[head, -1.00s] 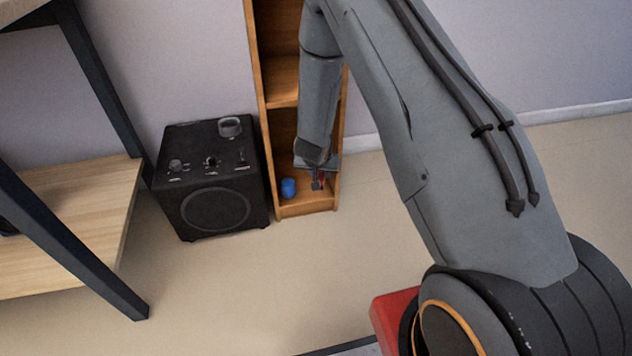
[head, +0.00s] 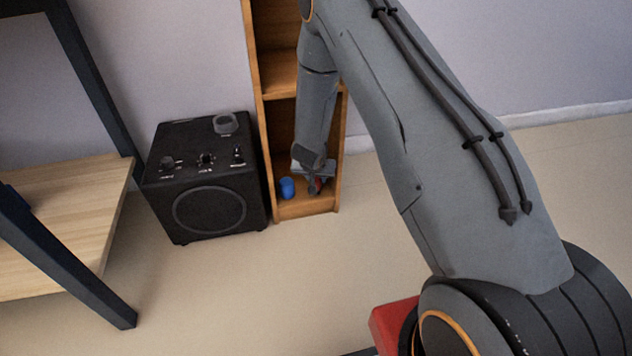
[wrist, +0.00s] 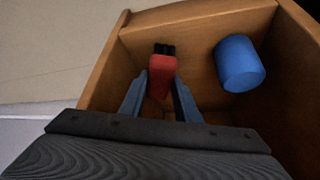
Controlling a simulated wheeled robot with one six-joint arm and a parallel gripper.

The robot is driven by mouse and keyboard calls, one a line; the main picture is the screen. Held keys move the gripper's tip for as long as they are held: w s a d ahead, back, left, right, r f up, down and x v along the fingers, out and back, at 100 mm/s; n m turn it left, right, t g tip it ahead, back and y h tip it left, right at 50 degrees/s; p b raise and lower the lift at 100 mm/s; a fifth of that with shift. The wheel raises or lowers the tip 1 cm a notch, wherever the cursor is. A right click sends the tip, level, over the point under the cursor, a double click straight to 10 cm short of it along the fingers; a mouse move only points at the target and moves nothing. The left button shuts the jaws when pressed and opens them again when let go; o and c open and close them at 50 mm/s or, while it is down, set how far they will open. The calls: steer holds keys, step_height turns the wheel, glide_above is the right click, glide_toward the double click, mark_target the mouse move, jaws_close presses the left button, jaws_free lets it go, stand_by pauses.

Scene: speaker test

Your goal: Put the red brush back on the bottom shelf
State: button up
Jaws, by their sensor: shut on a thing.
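The red brush (wrist: 161,76) is between the fingers of my gripper (wrist: 160,98) in the wrist view, its dark bristle end pointing away from me. My gripper is shut on it, inside the bottom compartment of the wooden shelf (head: 306,208). In the head view my gripper (head: 315,184) is low in that compartment and the brush is mostly hidden. I cannot tell whether the brush touches the shelf board.
A blue cylinder (wrist: 238,63) stands on the bottom shelf beside the brush, to its right in the wrist view. A black speaker (head: 209,210) stands left of the shelf. A wooden table (head: 75,215) is at far left. The floor in front is clear.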

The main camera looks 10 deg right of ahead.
steer(key=shift+f, duration=0.15)
steer(key=o, duration=1)
steer(key=p+v, duration=0.5)
steer(key=v, duration=0.7)
steer(key=shift+p, duration=0.4)
